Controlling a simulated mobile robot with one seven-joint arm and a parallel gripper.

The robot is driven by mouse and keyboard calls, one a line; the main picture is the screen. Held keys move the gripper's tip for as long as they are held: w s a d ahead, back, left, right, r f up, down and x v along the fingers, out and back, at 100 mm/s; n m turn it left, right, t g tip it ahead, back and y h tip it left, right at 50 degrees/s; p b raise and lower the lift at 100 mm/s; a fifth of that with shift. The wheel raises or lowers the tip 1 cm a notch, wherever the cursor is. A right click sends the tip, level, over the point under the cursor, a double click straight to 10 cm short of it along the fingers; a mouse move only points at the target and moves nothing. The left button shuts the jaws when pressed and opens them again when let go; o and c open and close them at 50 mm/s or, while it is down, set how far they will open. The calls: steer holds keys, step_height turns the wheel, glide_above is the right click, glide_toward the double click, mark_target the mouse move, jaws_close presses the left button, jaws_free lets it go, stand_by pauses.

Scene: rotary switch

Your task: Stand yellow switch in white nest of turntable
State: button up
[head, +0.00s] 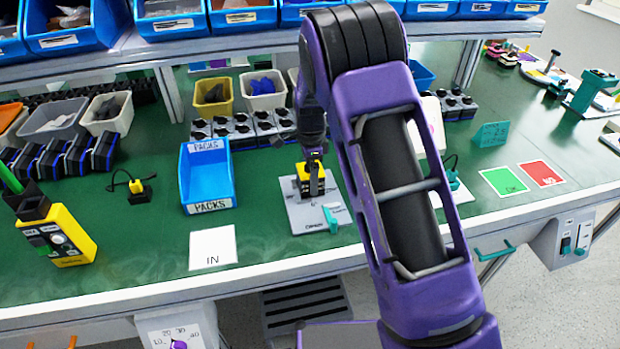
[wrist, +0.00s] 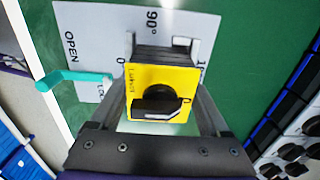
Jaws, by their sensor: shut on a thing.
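The yellow switch (wrist: 143,78) has a yellow face with a black rotary knob and a dark body. It also shows in the head view (head: 301,171), partly hidden by my gripper (head: 314,183). In the wrist view my gripper (wrist: 160,92) is shut on the switch, one finger on each side. The turntable (head: 300,221) is a light grey plate with angle marks and a teal lever (wrist: 72,78) beside the word OPEN. The white nest (wrist: 205,42) shows only in part behind the switch. I cannot tell whether the switch rests in the nest or hangs just above it.
A blue PACKS bin (head: 206,178) and a white IN card (head: 212,247) lie left of the turntable. A row of dark switches (head: 240,128) stands behind it. A yellow control box (head: 62,240) is far left. Green (head: 503,181) and red (head: 540,173) cards lie right.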

steer(key=shift+r+p, duration=2.1)
steer(key=shift+r, duration=0.9)
steer(key=shift+d, duration=0.1)
